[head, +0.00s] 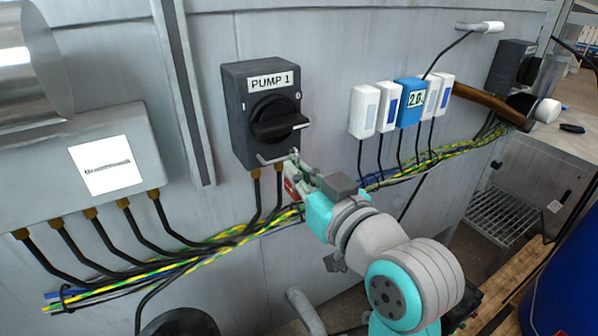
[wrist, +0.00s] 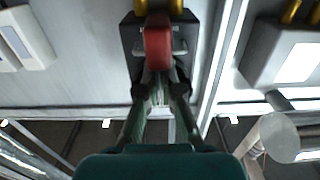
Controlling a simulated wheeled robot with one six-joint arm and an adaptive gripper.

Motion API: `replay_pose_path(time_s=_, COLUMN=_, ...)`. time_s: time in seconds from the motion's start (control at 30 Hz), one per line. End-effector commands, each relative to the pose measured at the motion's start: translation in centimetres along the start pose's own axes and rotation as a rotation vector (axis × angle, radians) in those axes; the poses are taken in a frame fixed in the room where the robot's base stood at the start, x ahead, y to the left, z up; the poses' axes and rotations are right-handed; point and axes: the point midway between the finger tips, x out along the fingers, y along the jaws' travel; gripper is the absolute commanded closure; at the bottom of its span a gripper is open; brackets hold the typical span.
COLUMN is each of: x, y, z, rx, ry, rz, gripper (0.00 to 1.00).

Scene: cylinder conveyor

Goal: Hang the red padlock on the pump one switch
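The dark grey PUMP 1 switch box (head: 240,118) is on the grey cabinet wall, with a black rotary handle (head: 278,122). A metal loop (head: 274,160) sticks out below the handle. The red padlock (head: 290,187) is just below this loop. It also shows in the wrist view (wrist: 158,46), in front of the switch box (wrist: 128,38). My gripper (head: 305,176) is at the padlock, and its fingers (wrist: 160,88) appear shut on it. The shackle is close to the loop's right end; I cannot tell whether it passes through. The fingers partly hide the padlock.
Cable glands and a bundle of yellow-green and black cables (head: 215,245) run beneath the switch. A grey junction box (head: 85,160) is at left. White and blue modules (head: 409,100) are at right. A hammer (head: 490,103) lies further right.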

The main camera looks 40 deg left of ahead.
Motion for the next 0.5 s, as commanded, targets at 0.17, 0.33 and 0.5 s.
replay_pose_path(time_s=0.17, x=0.4, y=0.0, z=-0.1, rx=0.0, ry=0.001, rz=0.0, gripper=1.0)
replay_pose_path(time_s=0.33, x=0.8, y=0.0, z=-0.1, rx=0.0, ry=0.001, rz=0.0, gripper=1.0)
replay_pose_path(time_s=0.5, x=1.2, y=0.0, z=-0.1, rx=0.0, ry=0.001, rz=-0.001, gripper=1.0)
